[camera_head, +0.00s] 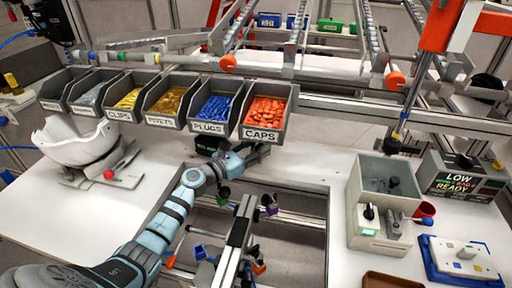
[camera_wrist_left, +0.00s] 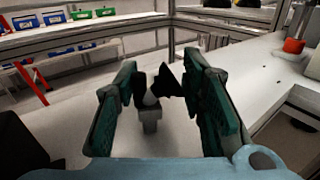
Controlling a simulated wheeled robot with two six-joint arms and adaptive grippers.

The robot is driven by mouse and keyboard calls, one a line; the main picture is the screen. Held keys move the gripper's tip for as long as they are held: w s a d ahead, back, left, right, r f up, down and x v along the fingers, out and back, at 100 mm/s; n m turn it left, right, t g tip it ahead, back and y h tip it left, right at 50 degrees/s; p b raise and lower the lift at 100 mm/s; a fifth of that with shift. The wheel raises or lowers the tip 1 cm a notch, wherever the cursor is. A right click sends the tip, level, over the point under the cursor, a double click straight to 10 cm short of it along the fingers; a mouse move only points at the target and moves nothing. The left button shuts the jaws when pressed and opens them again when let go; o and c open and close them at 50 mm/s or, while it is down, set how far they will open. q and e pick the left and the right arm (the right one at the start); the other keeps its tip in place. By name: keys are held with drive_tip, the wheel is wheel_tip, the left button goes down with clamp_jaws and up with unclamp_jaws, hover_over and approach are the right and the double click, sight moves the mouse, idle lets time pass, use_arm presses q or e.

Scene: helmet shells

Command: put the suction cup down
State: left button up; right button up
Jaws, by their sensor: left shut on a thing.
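The suction cup (camera_wrist_left: 151,120) shows in the left wrist view as a small grey and white stem with black parts at its top. It is between the two dark green fingers of my left gripper (camera_wrist_left: 165,105), which is shut on it with the fingers spread apart. In the head view, my left gripper (camera_head: 211,144) is a small dark shape just below the front of the bins, over the white table (camera_head: 310,165). The suction cup cannot be made out in the head view. My right gripper does not show.
A row of bins stands behind, including blue plugs (camera_head: 213,107) and orange caps (camera_head: 267,111). A white helmet shell (camera_head: 78,143) sits at left. A grey box machine (camera_head: 370,222) and a blue-based plate (camera_head: 462,258) stand at right. The table has an open gap with rails.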

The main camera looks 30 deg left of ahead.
use_arm(q)
drive_tip(key=o, duration=1)
drive_tip(key=shift+w+f, duration=0.1)
drive_tip(key=shift+f, duration=0.05)
drive_tip(key=shift+o, duration=1.2)
drive_tip(key=shift+w, duration=0.1)
drive_tip(key=shift+a+r+p, duration=0.1)
drive_tip(key=shift+r+p, duration=0.4)
drive_tip(key=shift+p, duration=0.05)
drive_tip(key=b+v, duration=0.5)
drive_tip(key=v, duration=0.7)
drive_tip(key=shift+f+b, duration=0.15)
drive_tip(key=shift+b, duration=0.15)
